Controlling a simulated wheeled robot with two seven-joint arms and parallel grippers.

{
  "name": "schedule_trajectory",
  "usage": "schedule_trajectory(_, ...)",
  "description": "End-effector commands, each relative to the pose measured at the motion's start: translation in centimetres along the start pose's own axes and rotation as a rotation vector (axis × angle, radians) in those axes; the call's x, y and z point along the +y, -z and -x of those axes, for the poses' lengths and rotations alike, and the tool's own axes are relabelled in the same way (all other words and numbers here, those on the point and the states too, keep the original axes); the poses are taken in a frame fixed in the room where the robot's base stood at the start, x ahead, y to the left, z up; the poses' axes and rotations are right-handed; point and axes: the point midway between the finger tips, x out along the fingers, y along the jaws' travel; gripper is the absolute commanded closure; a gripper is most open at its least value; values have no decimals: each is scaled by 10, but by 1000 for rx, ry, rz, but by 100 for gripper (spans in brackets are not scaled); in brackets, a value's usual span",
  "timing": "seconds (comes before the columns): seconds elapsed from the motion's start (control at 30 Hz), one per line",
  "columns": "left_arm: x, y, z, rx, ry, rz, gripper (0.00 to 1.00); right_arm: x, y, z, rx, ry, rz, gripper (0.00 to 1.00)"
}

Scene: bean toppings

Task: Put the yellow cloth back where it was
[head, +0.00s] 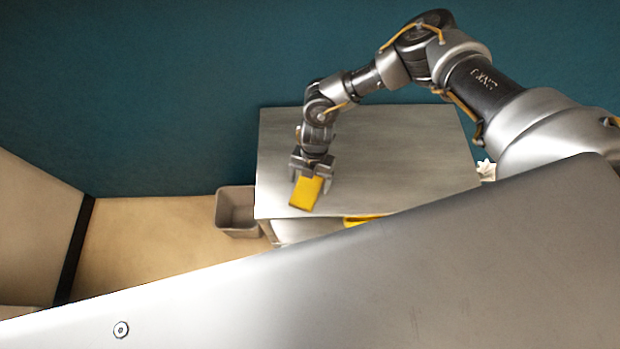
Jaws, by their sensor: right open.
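My right gripper (312,178) points down over the left part of the grey metal table. The yellow cloth (305,194) is a folded block at its fingertips, on or just above the table top. The fingers are open and sit at the cloth's upper end, on either side of it; I cannot tell whether they touch it. Another yellow thing (362,219) shows partly below the table's front edge, mostly hidden. My left gripper is not in view.
The metal table (410,160) has a bare top to the right of the cloth. A grey bin (237,209) stands on the floor at its left. A teal wall is behind. A large grey surface (400,290) fills the front and hides the table's lower right. A white object (486,169) shows at right.

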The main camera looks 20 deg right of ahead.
Motion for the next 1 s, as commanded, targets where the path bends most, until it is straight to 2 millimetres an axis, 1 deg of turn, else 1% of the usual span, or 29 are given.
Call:
schedule_trajectory(0.17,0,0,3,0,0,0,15,0,1,4,-1,0,1,15)
schedule_trajectory(0.27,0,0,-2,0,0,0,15,1,0,11,0,-2,-1,15)
schedule_trajectory(0.37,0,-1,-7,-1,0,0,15,1,-1,27,-1,-4,1,15)
schedule_trajectory(0.6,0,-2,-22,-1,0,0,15,1,-1,78,-1,-4,0,15)
schedule_trajectory(0.7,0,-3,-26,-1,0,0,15,1,0,96,-2,-3,2,15)
schedule_trajectory(0.83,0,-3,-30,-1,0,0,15,0,0,112,0,-1,-1,15)
schedule_trajectory(1.0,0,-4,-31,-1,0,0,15,0,1,122,0,0,0,15)
